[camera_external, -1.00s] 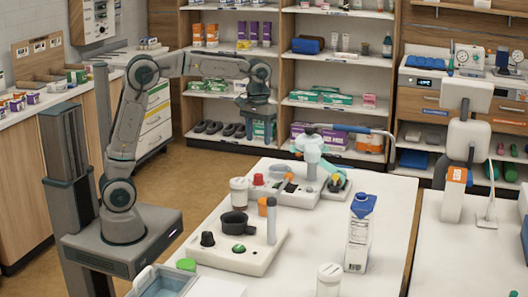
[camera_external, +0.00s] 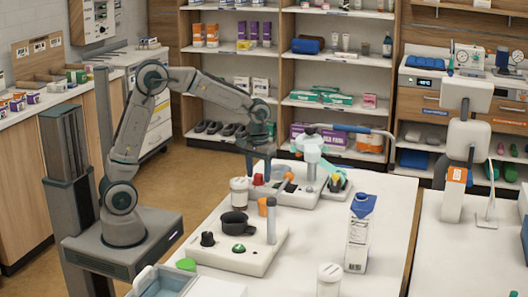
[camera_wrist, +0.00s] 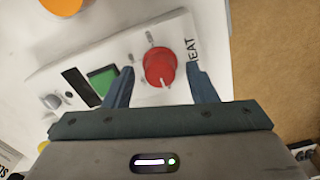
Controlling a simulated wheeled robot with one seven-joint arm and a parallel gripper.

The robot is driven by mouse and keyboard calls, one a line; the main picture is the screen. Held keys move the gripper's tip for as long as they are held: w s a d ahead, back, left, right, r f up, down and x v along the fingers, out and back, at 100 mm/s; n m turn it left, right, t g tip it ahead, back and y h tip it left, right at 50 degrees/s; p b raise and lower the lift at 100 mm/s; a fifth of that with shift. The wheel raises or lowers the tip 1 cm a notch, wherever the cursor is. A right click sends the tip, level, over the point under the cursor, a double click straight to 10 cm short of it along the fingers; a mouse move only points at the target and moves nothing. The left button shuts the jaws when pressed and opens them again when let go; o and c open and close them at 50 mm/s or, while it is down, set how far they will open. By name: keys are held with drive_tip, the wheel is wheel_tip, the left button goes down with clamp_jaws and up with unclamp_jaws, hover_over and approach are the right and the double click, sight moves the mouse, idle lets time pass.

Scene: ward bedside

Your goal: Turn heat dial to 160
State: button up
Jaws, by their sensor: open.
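The heat dial (camera_wrist: 160,68) is a red round knob on a white device (camera_wrist: 186,30), with the letters "EAT" visible beside it. In the external view the red dial (camera_external: 258,180) is near the device's left end. My gripper (camera_wrist: 159,72) is open, pointing down, with one blue finger on each side of the dial. The fingers look apart from it, and their exact height above it is hard to tell. In the external view my gripper (camera_external: 259,172) is just above the dial. I cannot read the dial's setting.
A green square (camera_wrist: 102,80) and a small silver knob (camera_wrist: 51,101) are on the device. Nearby stand a white jar (camera_external: 239,196), an orange-topped item (camera_external: 263,206), a black pot (camera_external: 234,222) on a second white unit, and a carton (camera_external: 359,235).

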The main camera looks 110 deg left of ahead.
drive_tip(key=shift+c, duration=0.3)
drive_tip(key=c, duration=0.9)
